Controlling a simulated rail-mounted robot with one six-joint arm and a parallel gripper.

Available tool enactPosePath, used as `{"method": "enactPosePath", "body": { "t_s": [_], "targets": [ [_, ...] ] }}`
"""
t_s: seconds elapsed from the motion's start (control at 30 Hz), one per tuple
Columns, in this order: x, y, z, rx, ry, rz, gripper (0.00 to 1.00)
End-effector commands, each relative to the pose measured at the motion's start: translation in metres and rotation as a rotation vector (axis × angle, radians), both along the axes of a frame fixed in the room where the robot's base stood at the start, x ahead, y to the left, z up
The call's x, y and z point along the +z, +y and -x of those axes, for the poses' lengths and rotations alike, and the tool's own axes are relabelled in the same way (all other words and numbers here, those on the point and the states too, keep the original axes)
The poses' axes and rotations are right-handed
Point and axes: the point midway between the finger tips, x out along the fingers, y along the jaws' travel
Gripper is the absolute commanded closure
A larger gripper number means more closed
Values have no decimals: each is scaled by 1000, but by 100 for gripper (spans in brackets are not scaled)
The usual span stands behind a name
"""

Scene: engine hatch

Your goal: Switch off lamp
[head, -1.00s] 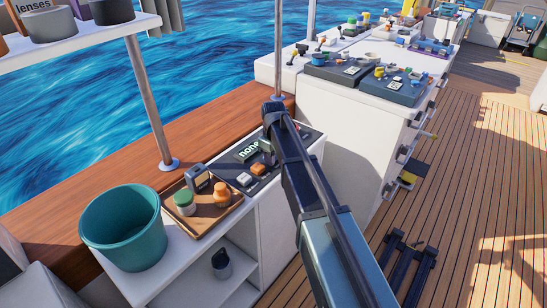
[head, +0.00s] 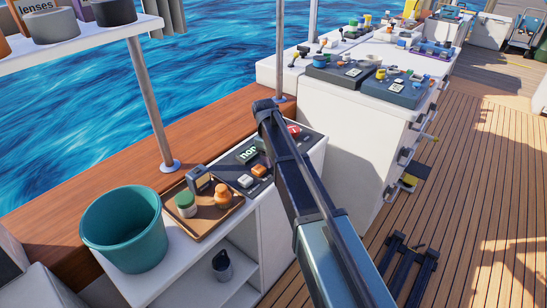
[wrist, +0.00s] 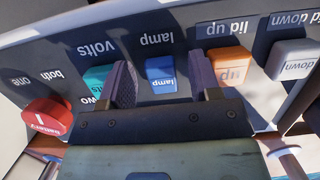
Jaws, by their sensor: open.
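In the wrist view, the blue lamp button (wrist: 160,76) stands on a dark control panel (wrist: 184,40), with an upside-down "lamp" label on its face and another behind it. My gripper (wrist: 161,66) is open, one finger on each side of the lamp button in the picture. Nothing is held between the fingers. I cannot tell whether a finger touches the panel. In the head view, my arm covers the lamp button and gripper; part of the panel (head: 240,172) shows left of the arm.
Beside the lamp button are a teal volts button (wrist: 97,80), partly behind the left finger, an orange lid up button (wrist: 230,67) and a white lid down button (wrist: 292,59). A red battery knob (wrist: 45,117) is at left. A wooden tray (head: 207,229) and teal bucket (head: 122,240) stand nearby.

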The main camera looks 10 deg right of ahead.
Motion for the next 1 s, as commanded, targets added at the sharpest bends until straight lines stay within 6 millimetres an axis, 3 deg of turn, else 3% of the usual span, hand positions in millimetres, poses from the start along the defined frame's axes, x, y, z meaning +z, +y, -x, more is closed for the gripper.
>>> {"method": "enactPosePath", "body": {
  "t_s": [0.17, 0.5, 0.6, 1.0],
  "targets": [
    [11, 1, -1, 0, 0, 0, 43],
    [89, 11, -14, 1, 0, 0, 43],
    [105, 13, -17, 1, 0, 0, 43],
    [105, 14, -18, 0, 0, 0, 43]
  ]
}}
